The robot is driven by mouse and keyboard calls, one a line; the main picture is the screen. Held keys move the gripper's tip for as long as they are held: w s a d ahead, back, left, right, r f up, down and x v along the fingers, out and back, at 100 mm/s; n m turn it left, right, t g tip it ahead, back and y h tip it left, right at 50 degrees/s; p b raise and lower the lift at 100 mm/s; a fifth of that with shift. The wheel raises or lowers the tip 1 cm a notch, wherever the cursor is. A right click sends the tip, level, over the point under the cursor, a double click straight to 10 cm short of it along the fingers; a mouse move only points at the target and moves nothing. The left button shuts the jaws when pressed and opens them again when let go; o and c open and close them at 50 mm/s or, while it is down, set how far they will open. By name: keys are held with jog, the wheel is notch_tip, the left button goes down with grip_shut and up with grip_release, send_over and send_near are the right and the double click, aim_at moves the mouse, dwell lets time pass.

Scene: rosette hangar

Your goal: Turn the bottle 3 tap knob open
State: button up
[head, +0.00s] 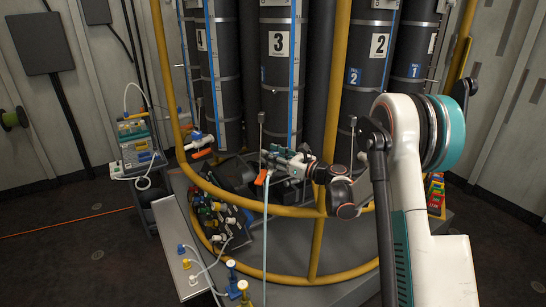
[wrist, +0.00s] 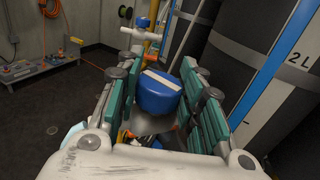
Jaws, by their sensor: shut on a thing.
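Bottle 3 (head: 279,75) is a tall dark cylinder with a white "3" label and a blue stripe, at the upper middle of the head view. My gripper (head: 282,163) is low in front of it, at the tap. In the wrist view, my gripper (wrist: 161,68) has its teal-padded fingers on either side of a round blue knob (wrist: 158,97) with a white bar across its top. It is shut on this knob. The bar runs slantwise in the picture. In the head view the knob is hidden by the fingers. An orange tap end (head: 262,178) with a pale hose hangs beside the gripper.
A yellow rail (head: 318,245) curves around the bottles, close to my arm. A neighbouring tap (head: 201,150) is to the left. Bottle 2 (head: 376,75) stands to the right. A rack of coloured connectors (head: 217,215) and a hose panel (head: 178,240) lie below left.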

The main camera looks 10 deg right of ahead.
jog(key=shift+n+g+y, duration=0.5)
jog(key=shift+y, duration=0.1)
jog(key=o, duration=1.1)
notch_tip(320, 180, up, 10)
jog(key=shift+f, duration=0.1)
